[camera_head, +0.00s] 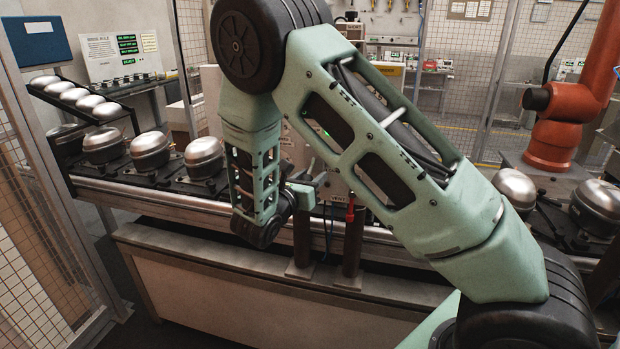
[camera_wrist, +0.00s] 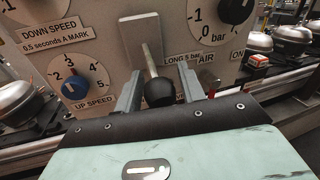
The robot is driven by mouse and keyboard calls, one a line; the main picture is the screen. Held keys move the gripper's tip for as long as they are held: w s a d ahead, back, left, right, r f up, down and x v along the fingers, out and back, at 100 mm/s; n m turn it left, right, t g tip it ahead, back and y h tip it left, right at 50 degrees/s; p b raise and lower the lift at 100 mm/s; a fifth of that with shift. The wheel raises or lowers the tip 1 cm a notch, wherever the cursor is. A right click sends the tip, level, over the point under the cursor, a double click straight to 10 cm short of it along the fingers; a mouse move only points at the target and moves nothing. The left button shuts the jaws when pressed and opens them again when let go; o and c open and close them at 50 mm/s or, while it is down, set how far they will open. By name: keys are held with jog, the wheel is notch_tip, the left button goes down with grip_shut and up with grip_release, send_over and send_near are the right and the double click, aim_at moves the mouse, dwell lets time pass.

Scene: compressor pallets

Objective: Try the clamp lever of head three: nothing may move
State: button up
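A lever with a pale shaft and a round black knob (camera_wrist: 159,93) stands out from a light metal plate (camera_wrist: 143,35) on a control panel. My gripper (camera_wrist: 160,90) has its two grey fingers on either side of the knob in the wrist view, with a visible gap each side. It is empty and looks open. In the head view my gripper (camera_head: 306,184) is at the front of the panel box (camera_head: 333,180), partly hidden by my arm. No head number is readable, so I cannot tell whether this lever belongs to head three.
The panel has a blue knob (camera_wrist: 74,88) marked UP SPEED and a black dial (camera_wrist: 235,10) marked bar. A red handle (camera_head: 350,212) is right of my gripper. Silver compressors (camera_head: 150,150) line the conveyor at left. An orange robot arm (camera_head: 558,120) stands at right.

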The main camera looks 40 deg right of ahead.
grip_shut()
jog(key=shift+r, duration=0.1)
